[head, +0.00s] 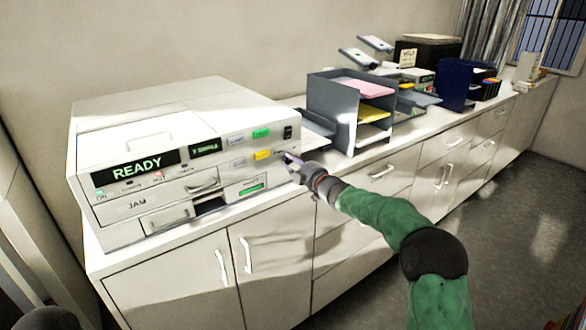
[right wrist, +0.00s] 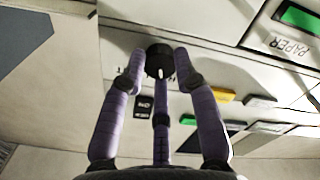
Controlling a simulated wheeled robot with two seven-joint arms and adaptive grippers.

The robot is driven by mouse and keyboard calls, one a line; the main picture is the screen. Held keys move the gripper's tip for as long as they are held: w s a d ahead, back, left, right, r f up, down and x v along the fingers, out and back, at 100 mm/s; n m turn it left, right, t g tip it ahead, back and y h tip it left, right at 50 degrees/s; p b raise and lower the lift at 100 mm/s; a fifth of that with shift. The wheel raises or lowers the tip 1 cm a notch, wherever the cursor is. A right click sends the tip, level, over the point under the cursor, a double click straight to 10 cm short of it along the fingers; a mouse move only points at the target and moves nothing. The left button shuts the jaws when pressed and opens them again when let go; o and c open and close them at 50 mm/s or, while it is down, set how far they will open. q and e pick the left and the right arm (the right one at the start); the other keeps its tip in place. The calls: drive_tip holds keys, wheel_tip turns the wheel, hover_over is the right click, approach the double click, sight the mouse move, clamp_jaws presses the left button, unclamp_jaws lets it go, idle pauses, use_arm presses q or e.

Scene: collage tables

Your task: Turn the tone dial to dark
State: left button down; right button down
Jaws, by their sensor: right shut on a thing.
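The tone dial (right wrist: 158,62) is a small round black knob with a white mark, on the front of the white copier (head: 150,108). In the right wrist view its white mark shows near the knob's lower side. My right gripper (head: 291,160) is at the right end of the copier's front. In the right wrist view the fingers of my right gripper (right wrist: 160,66) are closed around the dial, one on each side and one below. In the head view the gripper mostly hides the dial. The labels around the dial are too small or covered to read. My left gripper is not in view.
Near the dial are a yellow button (head: 263,155), a green button (head: 261,133) and a black switch (head: 288,132). The copier's display (head: 137,168) reads READY. A grey paper organizer (head: 330,98) stands right of the copier on the white counter.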

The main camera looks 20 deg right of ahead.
drive_tip(key=n+b, duration=0.2)
drive_tip(key=n, duration=0.3)
drive_tip(key=shift+r+b, duration=0.1)
drive_tip(key=shift+b, duration=0.25)
drive_tip(key=shift+a+n, duration=0.1)
drive_tip(key=shift+n, duration=0.2)
drive_tip(key=c, duration=0.9)
unclamp_jaws()
drive_tip(key=shift+s, duration=0.1)
drive_tip(key=shift+s+d, duration=0.3)
drive_tip(key=shift+s, duration=0.2)
drive_tip(key=v, duration=1)
drive_tip(key=shift+s, duration=0.35)
